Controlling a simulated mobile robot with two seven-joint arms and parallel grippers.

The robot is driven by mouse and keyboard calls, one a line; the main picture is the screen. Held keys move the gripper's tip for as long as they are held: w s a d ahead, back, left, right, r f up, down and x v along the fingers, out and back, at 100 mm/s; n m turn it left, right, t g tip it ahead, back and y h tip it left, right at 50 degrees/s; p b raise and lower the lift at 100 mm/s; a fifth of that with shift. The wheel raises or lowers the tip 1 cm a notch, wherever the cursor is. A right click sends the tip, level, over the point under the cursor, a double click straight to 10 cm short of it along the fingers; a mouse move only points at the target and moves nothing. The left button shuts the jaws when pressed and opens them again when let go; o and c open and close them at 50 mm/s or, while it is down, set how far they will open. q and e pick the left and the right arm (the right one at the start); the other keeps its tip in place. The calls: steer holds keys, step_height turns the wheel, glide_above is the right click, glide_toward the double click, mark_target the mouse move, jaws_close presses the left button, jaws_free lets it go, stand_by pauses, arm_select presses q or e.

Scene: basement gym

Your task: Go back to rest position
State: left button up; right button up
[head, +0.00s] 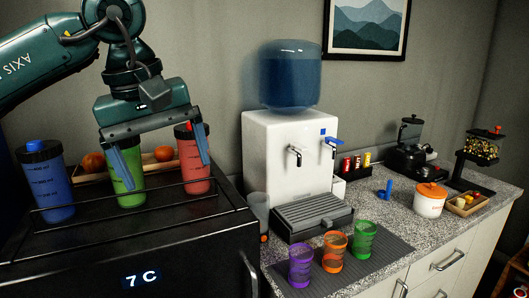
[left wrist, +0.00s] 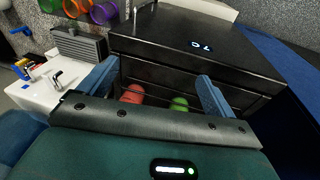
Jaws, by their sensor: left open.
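My left gripper (head: 164,166) reaches in from the upper left in the head view, above a black cabinet top (head: 130,240). Its two blue fingers are spread wide, with nothing held between them. A green shaker bottle (head: 126,190) and a red shaker bottle (head: 197,172) stand upright behind the fingers in the picture. In the left wrist view the open fingers (left wrist: 161,92) frame the cabinet front and parts of a red bottle (left wrist: 132,94) and a green bottle (left wrist: 179,103). I cannot tell whether the fingers touch the bottles. My right gripper is not in view.
A blue shaker bottle (head: 47,185) stands left on the cabinet, with a wooden fruit tray (head: 158,168) behind. A white water dispenser (head: 285,160) stands on the counter to the right. Purple (head: 301,266), orange (head: 335,253) and green (head: 362,240) cups stand on a dark mat.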

arm_select(q)
steer(key=s+d+f+n+g+h, duration=0.45)
steer(key=d+h, duration=0.25)
steer(key=d, duration=0.3)
steer(key=s+d+f+n+g+h, duration=0.3)
steer(key=s+d+f+g+h, duration=0.15)
steer(key=d+h, duration=0.4)
steer(key=w+a+f+m+t, duration=0.2)
steer(key=w+f+m+t, duration=0.15)
steer(key=m+t, duration=0.6)
steer(key=w+a+f+m+t+y, duration=0.15)
steer(key=f+m+t, duration=0.4)
steer(key=m, duration=0.75)
steer(key=w+a+f+m+t, duration=0.35)
steer(key=m+t, duration=0.45)
steer(key=m, duration=0.3)
steer(key=s+a+f+n+y, duration=0.2)
steer(key=a+f+n+y, duration=0.1)
steer(key=f+n+y, duration=0.4)
steer(key=s+a+f+n+y, duration=0.2)
steer(key=a+f+n, duration=0.25)
steer(key=f, duration=0.55)
steer(key=s+a+f+n+g+y, duration=0.3)
steer(key=s+a+f+n+g, duration=0.1)
steer(key=s+f, duration=0.7)
steer(key=n+g, duration=0.1)
steer(key=n, duration=0.1)
steer(key=shift+s+a+f+n+g, duration=0.15)
steer(key=shift+f+n+g, duration=0.15)
steer(key=shift+n, duration=0.05)
